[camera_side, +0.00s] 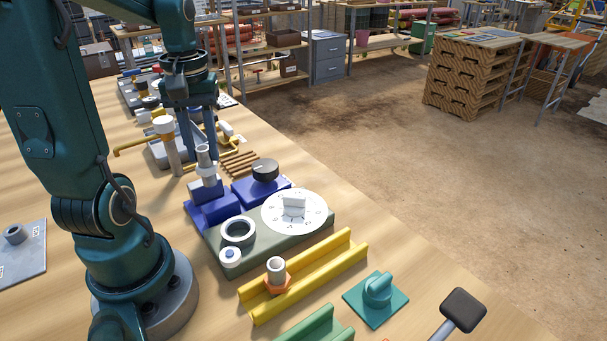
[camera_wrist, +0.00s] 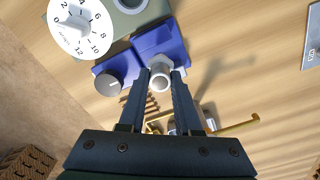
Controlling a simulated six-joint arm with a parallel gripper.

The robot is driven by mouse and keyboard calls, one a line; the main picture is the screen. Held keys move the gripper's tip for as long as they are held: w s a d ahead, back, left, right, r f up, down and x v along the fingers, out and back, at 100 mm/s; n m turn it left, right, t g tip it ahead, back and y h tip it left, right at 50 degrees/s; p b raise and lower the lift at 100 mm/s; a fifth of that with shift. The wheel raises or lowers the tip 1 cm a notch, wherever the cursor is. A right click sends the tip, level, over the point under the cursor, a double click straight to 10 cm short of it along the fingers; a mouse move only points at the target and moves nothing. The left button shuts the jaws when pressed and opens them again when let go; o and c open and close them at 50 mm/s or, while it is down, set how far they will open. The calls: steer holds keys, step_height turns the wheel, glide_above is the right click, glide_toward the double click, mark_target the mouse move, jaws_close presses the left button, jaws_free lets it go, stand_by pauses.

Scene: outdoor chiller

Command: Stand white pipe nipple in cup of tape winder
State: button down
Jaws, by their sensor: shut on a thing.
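The white pipe nipple (camera_side: 207,169), a pale tube with a hex collar, stands upright between the fingertips of my gripper (camera_side: 203,153). My gripper is shut on it. In the wrist view its open round end (camera_wrist: 160,83) faces the camera, with the fingers on either side.
A yellow channel (camera_side: 324,269) carries a tube in an orange hex nut (camera_side: 273,284). Pipes and fittings stand close behind my gripper.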

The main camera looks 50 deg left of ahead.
steer(key=shift+s+d, duration=0.15)
steer(key=shift+d, duration=0.05)
steer(key=d+r+m, duration=0.5)
steer(key=d+m, duration=0.1)
steer(key=d, duration=0.4)
steer(key=shift+w+d, duration=0.15)
steer(key=shift+w, duration=0.05)
steer(key=shift+f, duration=2.45)
steer(key=shift+f, duration=0.3)
steer(key=shift+f, duration=1.2)
steer(key=shift+f, duration=0.8)
